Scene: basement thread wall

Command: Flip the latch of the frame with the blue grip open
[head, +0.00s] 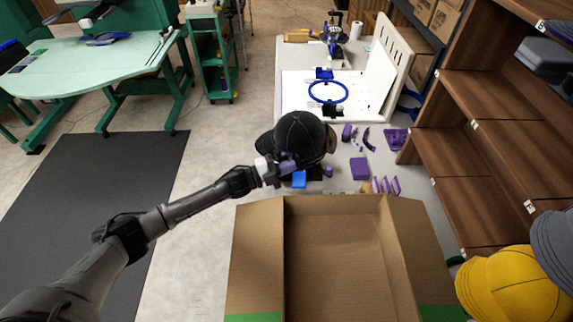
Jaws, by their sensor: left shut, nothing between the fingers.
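A black cap (300,137) sits on a dark frame at the near end of the white table. A blue block-like part (299,180), possibly the blue grip, shows just below the cap, on the side facing me. My left gripper (279,171) reaches in from the left and is shut beside the cap's lower front, just left of and above the blue part. A purple piece shows at its fingertips; I cannot tell whether they touch it. The latch cannot be made out, and the cap and gripper hide much of the frame. My right gripper is not in view.
An open cardboard box (335,250) stands in front of the table. A blue hoop (328,92) lies farther back. Several purple parts (360,168) lie right of the cap. Wooden shelves (450,160) and a yellow cap (513,285) are on the right.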

